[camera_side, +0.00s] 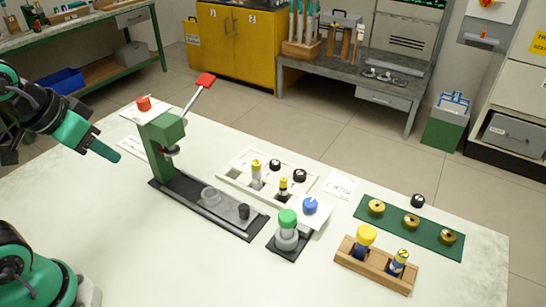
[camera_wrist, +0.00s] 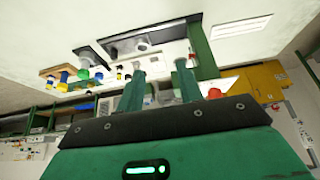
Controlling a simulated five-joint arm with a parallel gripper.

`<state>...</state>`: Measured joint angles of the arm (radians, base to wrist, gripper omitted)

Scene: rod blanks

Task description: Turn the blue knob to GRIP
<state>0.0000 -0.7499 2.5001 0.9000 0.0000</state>
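The blue knob (camera_side: 310,205) sits on a white plate (camera_side: 316,219) right of centre in the side view. It stands behind and right of a green-capped piece (camera_side: 287,219) on a dark base. The knob's markings and pointer direction are too small to read. A small blue spot that looks like the knob shows in the wrist view (camera_wrist: 84,74). My gripper (camera_side: 114,156) is in the air at the left in the side view, far from the knob. In the wrist view its two fingers (camera_wrist: 160,67) are apart with nothing held between them.
A green press (camera_side: 160,148) with a red-tipped lever stands between my gripper and the knob. A white tray (camera_side: 232,174) with rods lies behind. A wooden block (camera_side: 372,276) and a green strip (camera_side: 377,226) with brass pieces lie right. The front left tabletop is clear.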

